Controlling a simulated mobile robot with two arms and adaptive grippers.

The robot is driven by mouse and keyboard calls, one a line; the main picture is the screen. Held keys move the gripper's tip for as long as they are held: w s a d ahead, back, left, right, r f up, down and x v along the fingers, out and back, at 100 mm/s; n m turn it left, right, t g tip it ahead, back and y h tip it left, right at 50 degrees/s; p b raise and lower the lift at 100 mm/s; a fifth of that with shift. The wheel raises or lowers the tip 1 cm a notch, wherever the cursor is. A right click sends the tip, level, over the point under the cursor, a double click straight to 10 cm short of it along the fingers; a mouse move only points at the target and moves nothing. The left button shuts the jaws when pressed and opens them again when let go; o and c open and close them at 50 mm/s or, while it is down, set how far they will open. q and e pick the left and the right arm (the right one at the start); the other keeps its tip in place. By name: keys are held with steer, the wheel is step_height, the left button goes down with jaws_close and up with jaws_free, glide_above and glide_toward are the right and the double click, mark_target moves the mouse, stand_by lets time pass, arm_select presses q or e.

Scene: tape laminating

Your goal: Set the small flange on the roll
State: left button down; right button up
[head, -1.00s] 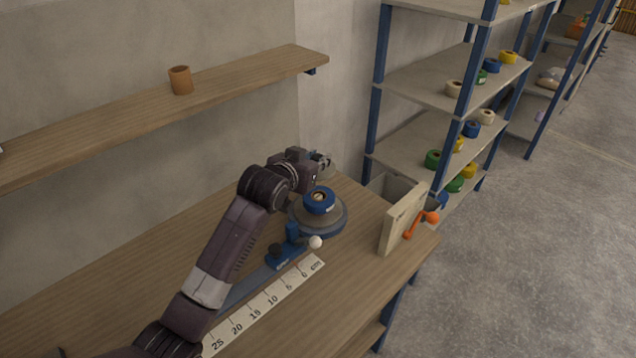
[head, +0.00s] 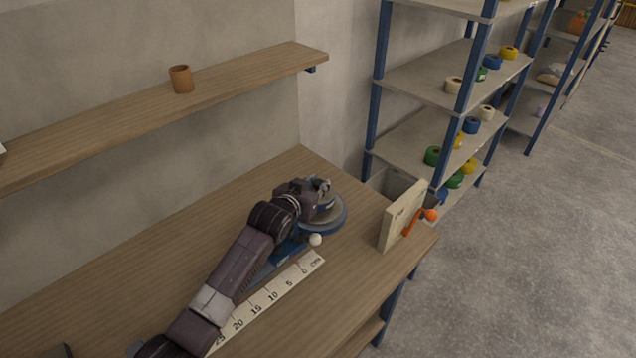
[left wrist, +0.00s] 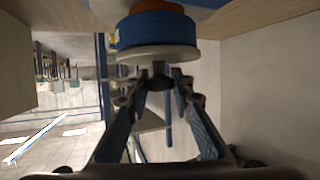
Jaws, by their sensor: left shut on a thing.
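The roll (left wrist: 150,30) is a blue ring with a brown core, seen upside down in the left wrist view. It sits over the round turntable (head: 335,222), mostly hidden by my arm in the head view. The small flange (left wrist: 158,54) is a pale grey disc lying across the roll's face, with no clear gap between them. My left gripper (head: 323,188) is above the roll. In the left wrist view its fingertips (left wrist: 160,80) are shut on the flange's dark centre knob. My right gripper is not in view.
A ruler strip (head: 262,303) lies along the table (head: 150,265). A white ball knob (head: 315,239) is beside the turntable. An upright board (head: 400,215) with an orange crank (head: 428,215) stands to the right. A shelf with a brown cup (head: 181,79) is above.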

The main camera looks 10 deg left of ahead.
arm_select(q)
steer(key=c, duration=1.7)
jaws_free()
steer(key=shift+r, duration=0.1)
steer(key=b+v, duration=0.1)
steer(key=v, duration=1.1)
steer(key=shift+r, duration=0.1)
